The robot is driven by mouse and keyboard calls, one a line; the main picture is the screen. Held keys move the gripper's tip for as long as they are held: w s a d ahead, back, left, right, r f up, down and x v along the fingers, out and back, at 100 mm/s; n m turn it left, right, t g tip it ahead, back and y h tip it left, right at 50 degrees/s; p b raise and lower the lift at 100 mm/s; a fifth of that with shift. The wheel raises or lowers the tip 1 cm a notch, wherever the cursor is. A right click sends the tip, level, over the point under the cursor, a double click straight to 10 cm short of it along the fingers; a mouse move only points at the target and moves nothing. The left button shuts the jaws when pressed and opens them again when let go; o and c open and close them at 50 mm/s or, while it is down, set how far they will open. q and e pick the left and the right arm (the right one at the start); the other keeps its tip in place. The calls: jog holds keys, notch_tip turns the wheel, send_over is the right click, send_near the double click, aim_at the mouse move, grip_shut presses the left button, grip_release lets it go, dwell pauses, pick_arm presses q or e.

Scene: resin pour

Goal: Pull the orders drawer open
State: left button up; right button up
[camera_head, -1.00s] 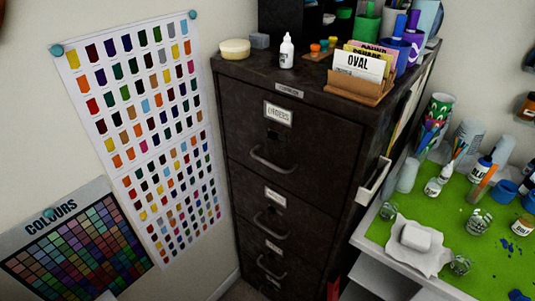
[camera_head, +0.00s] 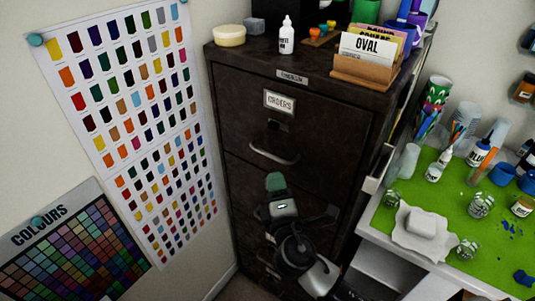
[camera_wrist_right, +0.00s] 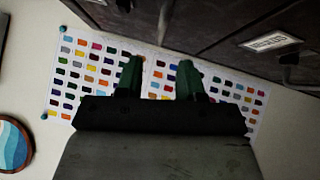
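The orders drawer (camera_head: 325,125) is the top drawer of a dark filing cabinet and sits flush in it, closed. Its label (camera_head: 280,101) reads ORDERS, and its curved bar handle (camera_head: 274,156) is below that. My right gripper (camera_head: 275,183) is in front of the cabinet, just below the handle and apart from it in the picture. In the right wrist view its two green fingers (camera_wrist_right: 158,68) are spread with nothing between them. The cabinet's dark front and a label plate (camera_wrist_right: 270,41) show at upper right there. My left gripper is not in view.
On the cabinet top are a white bottle (camera_head: 287,37), a round tub (camera_head: 229,36) and a card holder (camera_head: 366,72). A colour chart (camera_head: 130,100) hangs on the wall at left. A cluttered bench with a green mat (camera_head: 460,215) stands at right.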

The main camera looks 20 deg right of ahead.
aim_at(269, 154)
jog(key=w, duration=0.3)
jog(key=w+p, duration=0.1)
jog(key=w, duration=0.2)
jog(key=w+d+r+p, duration=0.1)
jog(key=w, duration=0.2)
jog(key=shift+w+r, duration=0.1)
jog(key=shift+w, duration=0.15)
grip_shut()
